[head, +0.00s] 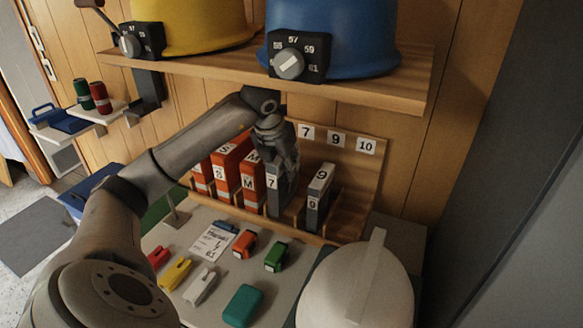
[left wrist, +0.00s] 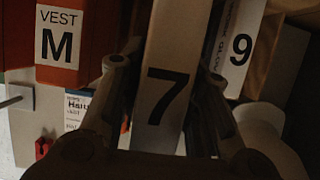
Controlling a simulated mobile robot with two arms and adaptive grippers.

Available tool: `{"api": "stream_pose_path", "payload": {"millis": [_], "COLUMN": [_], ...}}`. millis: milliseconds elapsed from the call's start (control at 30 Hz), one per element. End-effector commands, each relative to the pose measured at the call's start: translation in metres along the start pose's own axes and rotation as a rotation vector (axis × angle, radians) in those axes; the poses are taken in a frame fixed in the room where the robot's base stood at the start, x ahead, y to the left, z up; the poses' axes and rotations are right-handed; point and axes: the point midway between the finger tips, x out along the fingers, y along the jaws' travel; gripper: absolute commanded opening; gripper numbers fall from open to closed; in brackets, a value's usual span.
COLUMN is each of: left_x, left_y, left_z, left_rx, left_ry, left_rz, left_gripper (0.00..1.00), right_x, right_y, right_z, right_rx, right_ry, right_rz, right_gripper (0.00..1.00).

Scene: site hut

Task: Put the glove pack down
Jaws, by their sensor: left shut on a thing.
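The grey glove pack (head: 273,197), with a white label marked 7, is upright at the wooden rack (head: 348,232), between an orange vest pack M (head: 252,180) and a grey pack marked 9 (head: 318,197). My left gripper (head: 278,150) is shut on the glove pack from above. In the left wrist view the glove pack (left wrist: 168,85) is between the two fingers, with the 9 pack (left wrist: 241,45) to its right and the vest pack (left wrist: 60,45) to its left. I cannot tell whether its bottom rests in the slot. My right gripper is not in view.
A shelf (head: 200,66) with yellow (head: 195,25) and blue helmets (head: 335,40) overhangs the rack. Several small coloured items, including a teal block (head: 243,305), lie on the table in front. A white domed object (head: 340,290) stands at the right front. The rack's right end looks empty.

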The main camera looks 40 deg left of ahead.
Motion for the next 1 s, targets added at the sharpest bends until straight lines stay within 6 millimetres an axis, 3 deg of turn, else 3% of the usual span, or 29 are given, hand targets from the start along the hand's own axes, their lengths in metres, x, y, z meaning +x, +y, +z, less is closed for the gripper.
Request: {"api": "stream_pose_path", "payload": {"millis": [267,400,1000], "left_x": [0.015,0.035,0.081], "left_y": [-0.001,0.0,0.0], "left_z": [0.044,0.031,0.017], "left_rx": [0.0,0.002,0.0], "left_ry": [0.001,0.004,0.0], "left_rz": [-0.001,0.003,0.001], "left_gripper": [0.05,0.05,0.05], "right_x": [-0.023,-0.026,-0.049], "right_y": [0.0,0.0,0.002], "right_z": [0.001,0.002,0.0], "right_rx": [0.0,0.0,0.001], "right_ry": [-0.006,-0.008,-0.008], "right_rz": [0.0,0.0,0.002], "right_gripper": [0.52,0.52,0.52]}}
